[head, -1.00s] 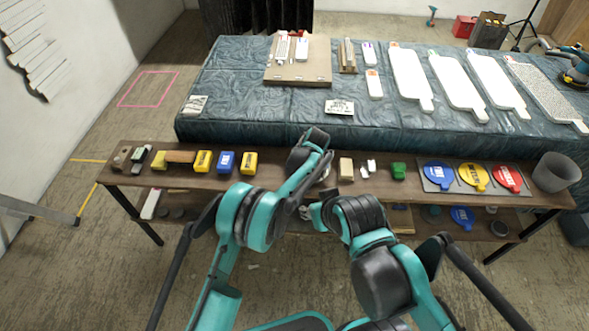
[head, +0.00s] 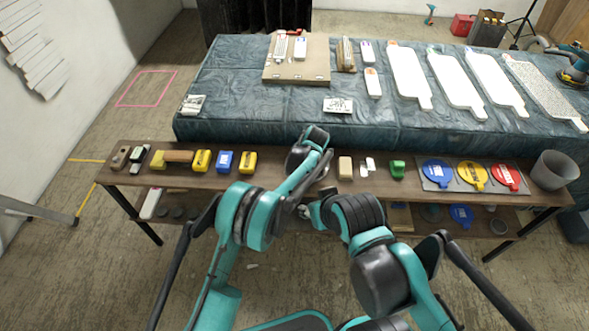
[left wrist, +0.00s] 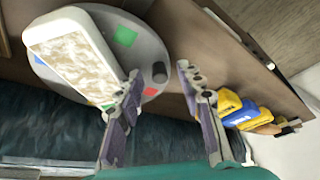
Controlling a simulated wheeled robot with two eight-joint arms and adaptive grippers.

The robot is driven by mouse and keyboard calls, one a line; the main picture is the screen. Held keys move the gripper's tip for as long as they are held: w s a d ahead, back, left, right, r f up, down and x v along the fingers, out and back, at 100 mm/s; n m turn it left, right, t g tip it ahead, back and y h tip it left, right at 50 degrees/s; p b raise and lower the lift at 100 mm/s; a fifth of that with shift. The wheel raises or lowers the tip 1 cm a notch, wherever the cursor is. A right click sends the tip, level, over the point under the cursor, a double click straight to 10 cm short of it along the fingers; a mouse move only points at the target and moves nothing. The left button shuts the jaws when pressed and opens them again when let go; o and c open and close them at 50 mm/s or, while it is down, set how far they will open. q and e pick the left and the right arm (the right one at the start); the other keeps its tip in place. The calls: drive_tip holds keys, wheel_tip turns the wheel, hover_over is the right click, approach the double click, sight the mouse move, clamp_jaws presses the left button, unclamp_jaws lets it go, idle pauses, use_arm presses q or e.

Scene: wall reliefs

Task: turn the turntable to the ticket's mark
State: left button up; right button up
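The turntable (left wrist: 152,42) is a round grey disc in the left wrist view. It bears a green mark (left wrist: 125,36), a red mark (left wrist: 150,91), a dark round knob (left wrist: 159,73) near its edge and a white slab with a mottled tan face (left wrist: 75,47). My left gripper (left wrist: 159,70) is open, its fingertips on either side of the knob; contact cannot be told. In the head view my left arm hides the turntable. A small card with dark markings (head: 338,104) lies on the blue-covered table; its mark is unreadable. My right gripper (head: 303,210) is mostly hidden by my arms.
The wooden bench (head: 320,187) holds yellow and blue blocks (head: 225,160) at left, a green item (head: 397,169), coloured round lids (head: 472,175) and a grey bucket (head: 553,170) at right. White boards (head: 408,75) lie on the blue-covered table (head: 240,120) behind.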

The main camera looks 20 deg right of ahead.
use_arm(q)
drive_tip(key=v, duration=1.2)
drive_tip(key=shift+f, duration=0.1)
drive_tip(key=s+a+r+m+h, duration=0.1)
drive_tip(key=s+a+r, duration=0.2)
drive_tip(key=a+r, duration=0.7)
drive_tip(key=s+a+r+m, duration=0.1)
drive_tip(key=s+a+r, duration=0.35)
drive_tip(key=a, duration=0.95)
drive_tip(key=s+a+f+m+t, duration=0.1)
drive_tip(key=s+a+m+t, duration=0.1)
drive_tip(key=s+a, duration=1.6)
drive_tip(key=shift+s+f+m+t+h, duration=0.35)
drive_tip(key=shift+s+m+t+h, duration=0.05)
drive_tip(key=shift+s+t, duration=0.2)
